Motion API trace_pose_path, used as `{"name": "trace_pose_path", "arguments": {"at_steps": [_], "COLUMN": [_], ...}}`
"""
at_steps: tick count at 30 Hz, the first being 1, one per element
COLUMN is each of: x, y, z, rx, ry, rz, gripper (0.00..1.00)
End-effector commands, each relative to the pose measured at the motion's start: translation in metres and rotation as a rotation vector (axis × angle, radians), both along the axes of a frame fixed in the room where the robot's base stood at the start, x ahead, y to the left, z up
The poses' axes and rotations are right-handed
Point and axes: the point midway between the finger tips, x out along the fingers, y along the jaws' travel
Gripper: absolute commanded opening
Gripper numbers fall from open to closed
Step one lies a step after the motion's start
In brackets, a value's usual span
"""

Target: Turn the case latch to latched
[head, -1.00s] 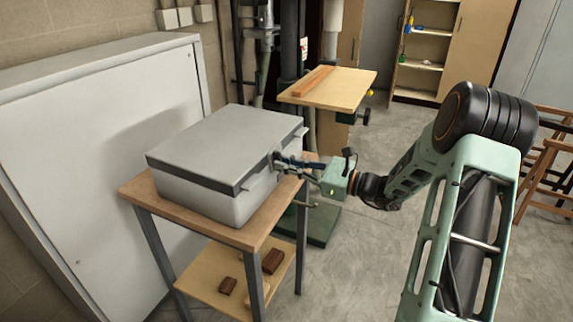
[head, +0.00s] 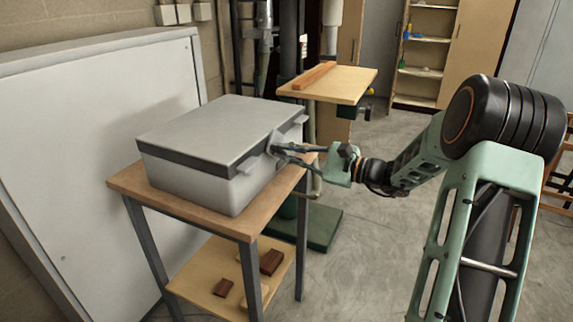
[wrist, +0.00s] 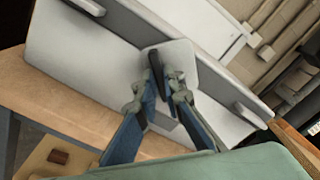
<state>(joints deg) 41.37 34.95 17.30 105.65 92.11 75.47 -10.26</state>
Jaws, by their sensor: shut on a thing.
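The grey case (head: 215,182) stands closed on a small wooden-topped table, its lid down with a dark band under the rim. On the side facing my arm is a pale latch plate (wrist: 182,58), with a dark latch handle (wrist: 156,72) across it. My gripper (wrist: 160,84) is at this plate, its blue-grey fingers on either side of the handle and shut on it. In the head view my gripper (head: 279,150) reaches the case from the right. It partly hides the latch there, so I cannot tell the latch's exact angle.
The table (head: 235,222) has a lower shelf with brown blocks (head: 271,262). Behind the case stands a machine with a wooden board (head: 335,85) on it. A white panel (head: 90,130) leans at the left.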

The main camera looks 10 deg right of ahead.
Motion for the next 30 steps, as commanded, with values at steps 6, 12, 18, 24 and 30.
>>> {"name": "trace_pose_path", "arguments": {"at_steps": [6,12,18,24,30], "x": [0.003,0.007,0.010,0.012,0.013], "y": [-0.003,-0.006,-0.008,-0.010,-0.011], "z": [-0.011,-0.013,-0.012,-0.010,-0.008], "rx": [-0.129,-0.240,-0.332,-0.397,-0.433], "ry": [-0.163,-0.305,-0.423,-0.506,-0.550], "rz": [-0.002,-0.001,-0.001,-0.001,-0.001], "gripper": [0.00,0.00,0.00,0.00,0.00]}}
